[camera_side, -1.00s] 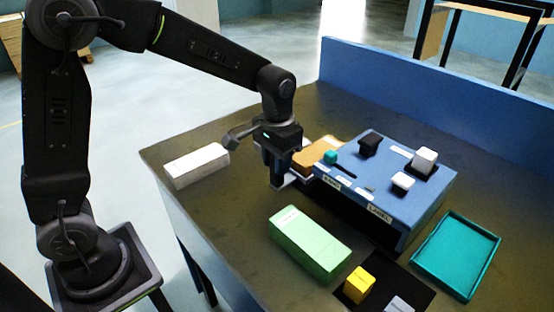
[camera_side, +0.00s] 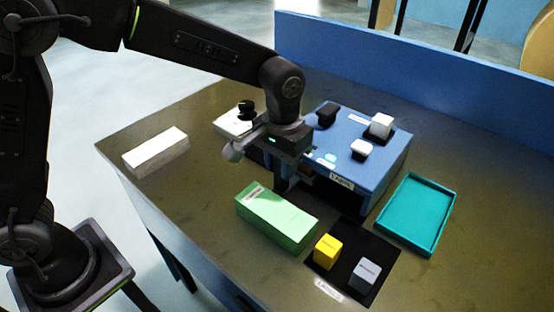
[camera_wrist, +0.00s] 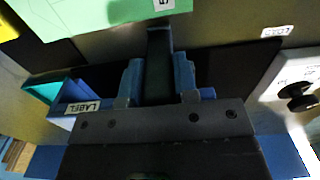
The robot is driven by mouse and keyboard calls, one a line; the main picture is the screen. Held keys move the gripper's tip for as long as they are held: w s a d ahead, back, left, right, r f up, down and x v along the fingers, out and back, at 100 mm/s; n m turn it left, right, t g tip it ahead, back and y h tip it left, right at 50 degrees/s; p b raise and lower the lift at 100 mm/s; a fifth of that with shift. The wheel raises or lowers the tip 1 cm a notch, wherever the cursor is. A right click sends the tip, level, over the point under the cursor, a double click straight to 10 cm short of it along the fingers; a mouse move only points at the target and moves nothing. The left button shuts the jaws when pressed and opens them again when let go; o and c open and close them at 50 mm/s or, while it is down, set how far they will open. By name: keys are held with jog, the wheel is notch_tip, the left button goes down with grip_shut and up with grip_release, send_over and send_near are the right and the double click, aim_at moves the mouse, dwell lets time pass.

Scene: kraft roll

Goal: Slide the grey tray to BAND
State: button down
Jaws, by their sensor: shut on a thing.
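My gripper (camera_side: 283,186) is low in front of the blue box (camera_side: 385,160), left of its LABEL sign (camera_side: 341,181). In the wrist view my gripper (camera_wrist: 158,75) is shut on a dark grey upright piece (camera_wrist: 159,60), which I take for part of the grey tray. The rest of the tray is hidden or cannot be told from the dark opening under the box. The LABEL sign also shows in the wrist view (camera_wrist: 82,107), left of the fingers. The BAND sign is not readable now; my gripper and arm cover that part of the box front.
A green box (camera_side: 277,220) stands close in front of my gripper. A black mat (camera_side: 345,285) holds a yellow block (camera_side: 328,250) and a grey block (camera_side: 365,273). A teal tray (camera_side: 447,221) lies right. A white block (camera_side: 156,151) and a black-knobbed white unit (camera_side: 228,125) stand left.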

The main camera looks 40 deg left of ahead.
jog(key=c, duration=0.9)
grip_release()
jog(key=shift+r, duration=0.15)
notch_tip(320, 180, up, 14)
jog(key=shift+f, duration=0.2)
jog(key=s+a+r+t, duration=0.2)
jog(key=s+a+t, duration=0.1)
jog(key=s+a, duration=0.6)
jog(key=s+a+f+t, duration=0.1)
jog(key=s+a+f, duration=0.1)
jog(key=s, duration=0.1)
jog(key=s+a+f, duration=0.2)
jog(key=s, duration=0.1)
jog(key=s+a+f+t, duration=0.1)
jog(key=s+a+f, duration=0.1)
jog(key=s, duration=0.2)
jog(key=shift+a+f+t, duration=0.1)
jog(key=shift+f+t, duration=0.1)
jog(key=shift+t, duration=0.1)
